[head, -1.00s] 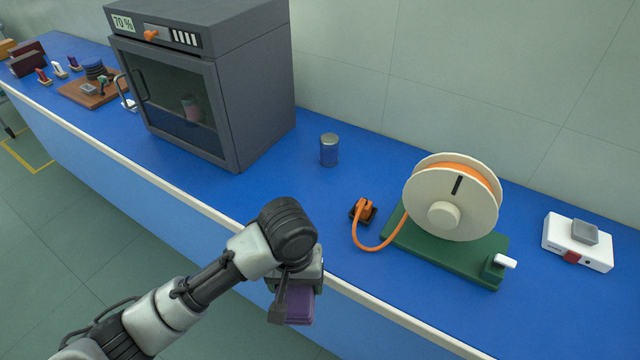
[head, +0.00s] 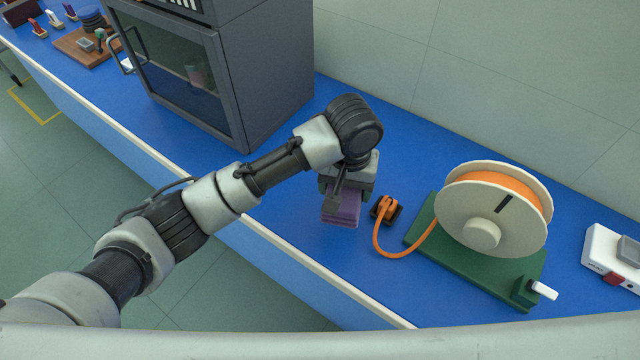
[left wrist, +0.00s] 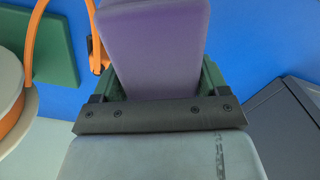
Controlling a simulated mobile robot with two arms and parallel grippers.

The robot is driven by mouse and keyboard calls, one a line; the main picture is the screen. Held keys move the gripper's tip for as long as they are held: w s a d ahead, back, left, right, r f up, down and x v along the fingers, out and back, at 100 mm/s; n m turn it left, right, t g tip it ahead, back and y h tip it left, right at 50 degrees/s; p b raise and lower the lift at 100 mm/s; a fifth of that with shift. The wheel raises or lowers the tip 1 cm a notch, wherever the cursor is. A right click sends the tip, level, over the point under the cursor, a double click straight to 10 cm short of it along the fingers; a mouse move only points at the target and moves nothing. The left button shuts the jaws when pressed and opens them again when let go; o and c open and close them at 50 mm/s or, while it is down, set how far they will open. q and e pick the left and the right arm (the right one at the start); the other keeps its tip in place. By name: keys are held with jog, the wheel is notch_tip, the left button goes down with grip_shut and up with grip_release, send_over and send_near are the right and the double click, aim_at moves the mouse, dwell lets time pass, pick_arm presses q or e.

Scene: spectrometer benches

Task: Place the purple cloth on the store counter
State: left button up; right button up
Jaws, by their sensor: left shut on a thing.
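The purple cloth (head: 342,207) is a folded block held in my left gripper (head: 345,190). In the left wrist view the purple cloth (left wrist: 155,45) sits between the two green-grey fingers. My left gripper is shut on it and is over the blue store counter (head: 290,240), just left of the orange plug. I cannot tell whether the cloth touches the counter top. My right gripper is not in view.
An orange plug (head: 386,209) with a cable leads to a cream reel (head: 490,215) on a green base. A dark grey cabinet (head: 240,80) stands to the left. A white device (head: 610,255) is at the far right. Counter between cabinet and plug is partly clear.

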aim_at(316, 202)
pick_arm(q)
jog(key=a, duration=0.1)
jog(key=w+a+f, duration=0.2)
jog(key=shift+w+a+f, duration=0.1)
jog(key=shift+a+f, duration=0.1)
jog(key=shift+a, duration=0.2)
jog(key=shift+w+a+f+p, duration=0.3)
jog(key=shift+w+a+f, duration=0.3)
jog(key=shift+a+f, duration=0.3)
notch_tip(316, 202, down, 3)
jog(key=shift+f, duration=0.5)
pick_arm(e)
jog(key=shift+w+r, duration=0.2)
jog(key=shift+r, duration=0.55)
pick_arm(q)
jog(key=o, duration=1)
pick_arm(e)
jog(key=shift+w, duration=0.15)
